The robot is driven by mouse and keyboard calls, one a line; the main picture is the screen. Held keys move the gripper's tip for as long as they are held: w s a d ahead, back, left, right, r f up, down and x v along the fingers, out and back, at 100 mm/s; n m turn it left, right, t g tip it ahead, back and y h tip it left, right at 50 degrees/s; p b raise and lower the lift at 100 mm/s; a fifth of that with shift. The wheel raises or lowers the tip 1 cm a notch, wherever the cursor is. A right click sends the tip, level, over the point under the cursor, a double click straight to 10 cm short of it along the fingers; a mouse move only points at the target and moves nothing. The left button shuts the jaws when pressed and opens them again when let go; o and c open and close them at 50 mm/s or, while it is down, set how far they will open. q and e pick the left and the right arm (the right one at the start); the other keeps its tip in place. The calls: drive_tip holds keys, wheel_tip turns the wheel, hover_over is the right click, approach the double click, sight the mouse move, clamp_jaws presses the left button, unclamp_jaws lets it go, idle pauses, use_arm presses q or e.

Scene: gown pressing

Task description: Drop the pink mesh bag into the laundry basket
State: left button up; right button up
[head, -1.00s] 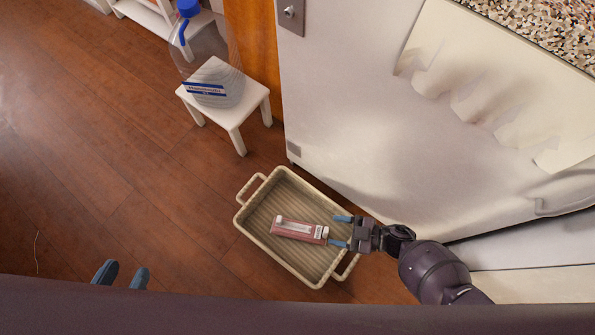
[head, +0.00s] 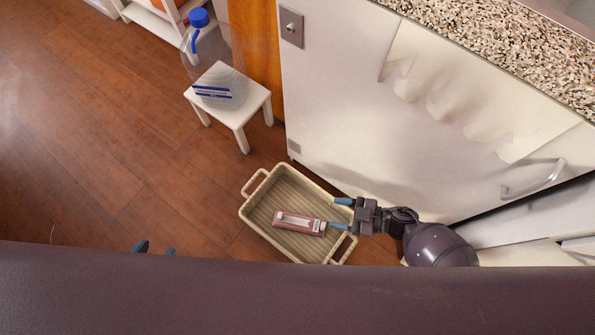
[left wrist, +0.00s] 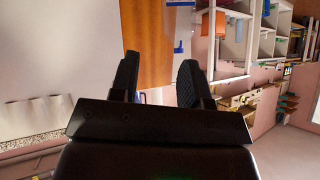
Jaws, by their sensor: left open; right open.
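The pink mesh bag (head: 285,226) shows as a small pink rectangle with a white strip, lying inside the beige ribbed laundry basket (head: 260,232) on the floor. My right gripper (head: 341,214) is open with blue fingertips, over the basket's right side. Its lower fingertip is near the bag's right end; a small gap shows between them. My left gripper (head: 156,250) shows only its fingertips above the dark edge at the bottom left. In the left wrist view my left gripper's dark fingers (left wrist: 160,75) are apart with nothing between them.
A white stool (head: 240,112) holds a large clear bottle with a blue cap (head: 199,18). A white cabinet (head: 340,120) with a speckled countertop (head: 490,35) stands right of the basket. Wooden floor (head: 90,160) is clear on the left.

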use_arm(q)
drive_tip(key=s+p, duration=0.1)
drive_tip(key=p, duration=0.1)
drive_tip(key=s+a+n+p, duration=0.1)
drive_tip(key=p, duration=0.1)
drive_tip(key=shift+a+r+g+y, duration=0.1)
drive_tip(key=shift+r+g+y, duration=0.2)
drive_tip(key=shift+g, duration=0.1)
use_arm(e)
wheel_tip(320, 180, up, 10)
drive_tip(key=shift+r, duration=0.1)
